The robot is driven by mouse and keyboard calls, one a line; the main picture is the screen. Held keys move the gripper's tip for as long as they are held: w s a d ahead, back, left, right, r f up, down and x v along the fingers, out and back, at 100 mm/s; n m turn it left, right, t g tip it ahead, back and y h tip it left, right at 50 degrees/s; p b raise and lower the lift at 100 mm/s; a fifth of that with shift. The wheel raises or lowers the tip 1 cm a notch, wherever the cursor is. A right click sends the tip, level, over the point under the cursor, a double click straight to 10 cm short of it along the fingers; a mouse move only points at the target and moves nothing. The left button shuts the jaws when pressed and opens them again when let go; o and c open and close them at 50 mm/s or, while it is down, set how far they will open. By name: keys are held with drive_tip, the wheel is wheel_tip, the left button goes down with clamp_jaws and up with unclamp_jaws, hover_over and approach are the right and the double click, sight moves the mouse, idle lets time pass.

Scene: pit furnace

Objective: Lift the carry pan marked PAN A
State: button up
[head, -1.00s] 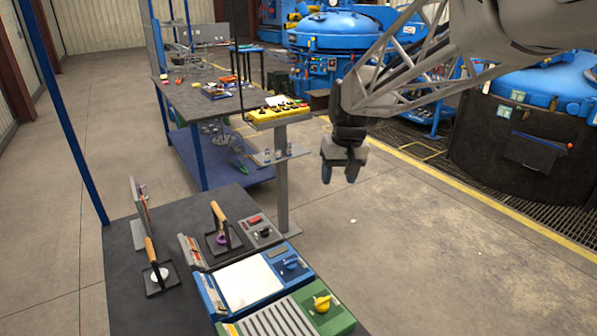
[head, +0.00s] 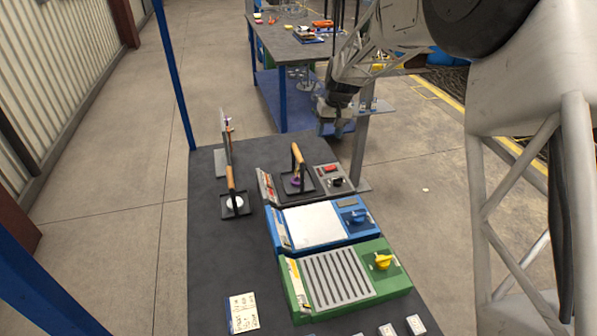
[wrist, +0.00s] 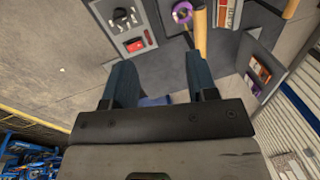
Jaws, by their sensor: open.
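Two carry pans with upright frames and wooden handles show in the head view. One pan (head: 230,178) stands on the dark bench top at the left and holds a white round piece. The other pan (head: 298,154) sits on the grey station and holds a purple ring, which also shows in the wrist view (wrist: 182,13). I cannot read a PAN A mark on either. My gripper (head: 333,130) is open and empty, above and beyond the grey station near the bench's far end. In the wrist view its fingers (wrist: 158,68) are spread apart with nothing between them.
The grey station (head: 335,181) has a red switch and black knobs. A blue station (head: 345,234) and a green station (head: 385,283) stand nearer. An upright panel (head: 226,138) stands behind the left pan. A grey post (head: 359,152) rises beyond the bench.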

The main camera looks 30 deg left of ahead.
drive_tip(key=n, duration=0.1)
approach(298, 151)
wheel_tip(298, 151, down, 5)
drive_tip(key=shift+s+a+g, duration=0.15)
drive_tip(key=shift+a+g, duration=0.1)
drive_tip(key=shift+g, duration=0.05)
drive_tip(key=shift+f, duration=0.2)
drive_tip(key=shift+s+a+f, duration=0.1)
drive_tip(key=shift+f, duration=0.45)
drive_tip(key=shift+s+a+f, duration=0.1)
drive_tip(key=shift+f, duration=0.5)
drive_tip(key=shift+f, duration=0.1)
drive_tip(key=shift+s+a+f, duration=0.15)
drive_tip(key=shift+f, duration=0.65)
drive_tip(key=shift+s+a+f, duration=0.1)
drive_tip(key=shift+f, duration=0.7)
drive_tip(key=shift+s+a+f, duration=0.15)
drive_tip(key=shift+f, duration=0.7)
clamp_jaws()
